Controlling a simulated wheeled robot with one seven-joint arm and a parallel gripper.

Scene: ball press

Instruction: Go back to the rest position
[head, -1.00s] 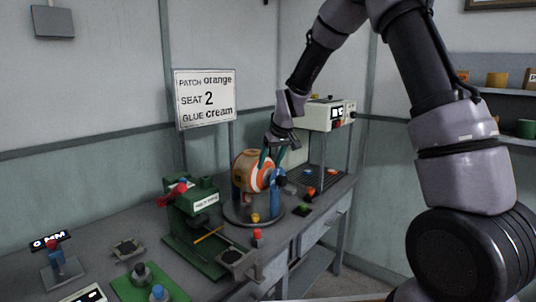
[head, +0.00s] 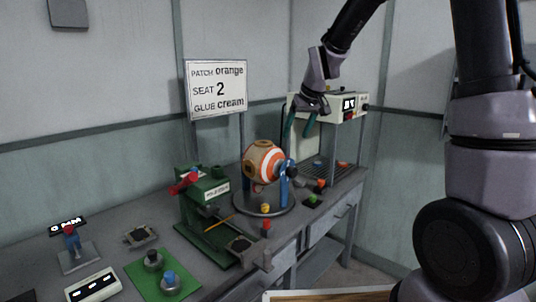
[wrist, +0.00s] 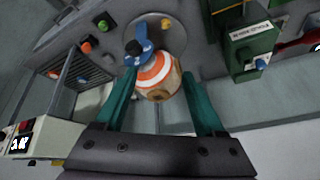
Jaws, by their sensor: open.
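My gripper (head: 301,123) is in the air above and a little right of the ball, its teal fingers pointing down. In the wrist view my gripper (wrist: 163,107) has its fingers spread apart with nothing held between them. The orange, white and tan striped ball (head: 263,160) sits in a blue holder (head: 284,188) on a round grey turntable (head: 248,204). In the wrist view the ball (wrist: 158,78) shows beyond the fingertips, apart from them.
A green press (head: 205,205) stands left of the turntable. A sign (head: 216,89) rises behind the bench. A white box with a display (head: 341,106) stands on posts at the back right, close to my gripper. Small coloured parts lie around the bench. Air above the bench's left is clear.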

